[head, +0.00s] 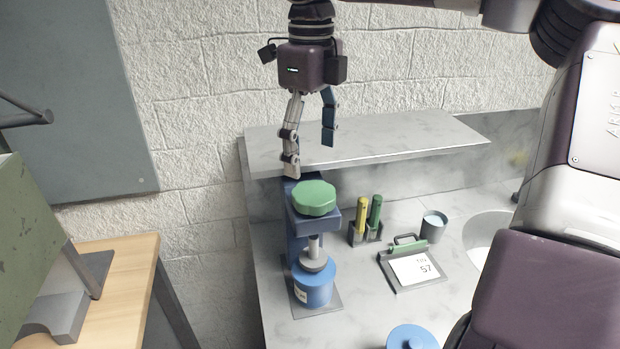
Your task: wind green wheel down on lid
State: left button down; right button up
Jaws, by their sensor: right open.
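The green wheel (314,197) sits on top of a blue spindle stand (299,228). Below it, a grey spindle with a round foot (316,259) reaches down to a blue bottle (315,288) on the stand's base. The foot appears to be at the bottle's top; I cannot tell whether it touches the lid. My right gripper (310,158) hangs above the wheel, pointing down, its two fingers apart and empty. It appears apart from the wheel. My left gripper is not in view.
A grey shelf (400,138) runs behind the stand, close to the gripper. Right of the stand are a holder with yellow and green markers (367,220), a clipboard (412,268), a grey cup (433,226) and a sink (482,236). Another blue lidded container (411,337) stands in front.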

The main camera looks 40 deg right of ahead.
aim_at(313, 191)
jog(key=shift+s+a+f, duration=0.2)
jog(key=shift+f, duration=0.4)
jog(key=f, duration=0.1)
jog(key=f+p, duration=0.1)
jog(key=shift+s+f, duration=0.2)
jog(key=shift+f, duration=0.15)
jog(key=f, duration=0.3)
jog(key=shift+w+d+f+p, duration=0.15)
jog(key=shift+w+f+p, duration=0.1)
jog(key=shift+f+p, duration=0.1)
jog(key=c, duration=1.1)
jog(key=shift+f+m+b, duration=0.15)
jog(key=shift+m+b, duration=0.35)
jog(key=shift+b, duration=0.3)
jog(key=shift+r, duration=0.2)
jog(key=shift+c, duration=0.3)
jog(key=o, duration=1.2)
jog(key=shift+c, duration=0.2)
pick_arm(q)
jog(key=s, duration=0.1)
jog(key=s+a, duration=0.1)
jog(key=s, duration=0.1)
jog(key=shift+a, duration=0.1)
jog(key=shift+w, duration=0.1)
